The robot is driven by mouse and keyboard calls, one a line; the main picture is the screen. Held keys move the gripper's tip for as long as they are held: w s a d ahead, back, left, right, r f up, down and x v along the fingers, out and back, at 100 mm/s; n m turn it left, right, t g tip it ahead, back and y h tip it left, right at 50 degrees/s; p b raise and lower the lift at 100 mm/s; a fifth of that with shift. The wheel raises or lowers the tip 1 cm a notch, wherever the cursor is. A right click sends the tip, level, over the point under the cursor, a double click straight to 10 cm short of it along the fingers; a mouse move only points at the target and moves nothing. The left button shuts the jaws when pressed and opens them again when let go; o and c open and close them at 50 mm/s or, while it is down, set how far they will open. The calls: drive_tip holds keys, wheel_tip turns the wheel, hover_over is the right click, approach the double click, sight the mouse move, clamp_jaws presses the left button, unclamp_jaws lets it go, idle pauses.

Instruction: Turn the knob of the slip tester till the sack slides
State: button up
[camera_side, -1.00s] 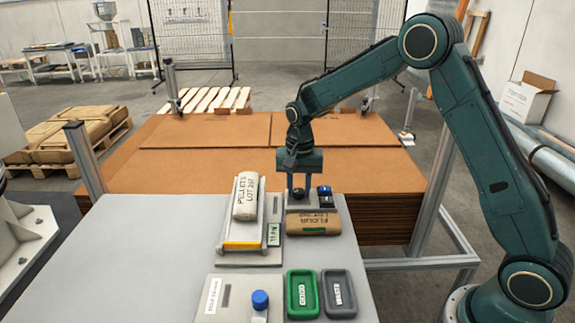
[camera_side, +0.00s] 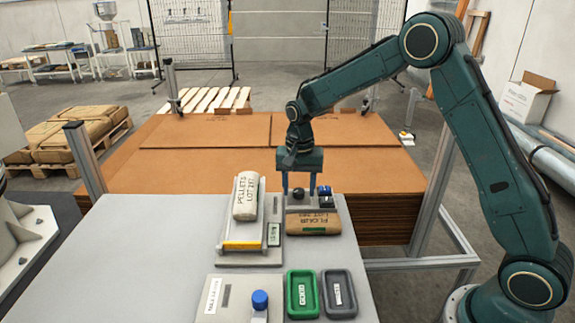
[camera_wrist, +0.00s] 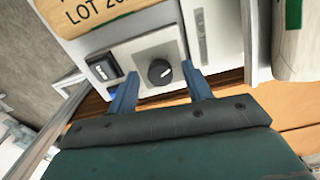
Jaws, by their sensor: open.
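A dark round knob (camera_side: 298,194) with a pale pointer line sits on a grey control panel. It also shows in the wrist view (camera_wrist: 160,72). My gripper (camera_side: 299,190) is open over the panel. In the wrist view its blue fingers (camera_wrist: 162,68) stand on either side of the knob, with gaps between them and it. A pale sack marked PELLETS (camera_side: 245,196) lies on a ramp with a yellow front edge (camera_side: 243,245). A small display (camera_side: 274,234) stands beside the ramp; its reading is too small to tell. A tan FLOUR sack (camera_side: 313,222) lies before the knob panel.
A black switch (camera_wrist: 102,72) and a blue one (camera_wrist: 118,92) sit close by the knob. A green GOOD tray (camera_side: 302,312) and a dark grey tray (camera_side: 339,314) stand at the front. A blue-capped item (camera_side: 260,300) is left of them. The table's left side is clear.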

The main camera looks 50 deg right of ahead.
sight(300, 192)
wheel_tip(300, 192, up, 14)
drive_tip(key=shift+f, duration=0.2)
idle(0.4)
drive_tip(key=shift+s+r, duration=0.1)
drive_tip(key=s+a+r+n+t, duration=0.15)
drive_tip(key=s+r, duration=0.25)
drive_tip(key=s, duration=0.4)
drive_tip(key=s+r+n+t, duration=0.1)
drive_tip(key=s+r+n, duration=0.25)
drive_tip(key=s, duration=0.35)
drive_tip(key=s+f+n+t, duration=0.1)
drive_tip(key=s+n, duration=0.1)
drive_tip(key=s, duration=0.6)
drive_tip(key=s+a+f+n+t, duration=0.1)
drive_tip(key=s+f+n+t, duration=0.1)
drive_tip(key=s, duration=0.6)
drive_tip(key=shift+s+n, duration=0.2)
drive_tip(key=shift+n, duration=0.3)
drive_tip(key=shift+w+a, duration=0.1)
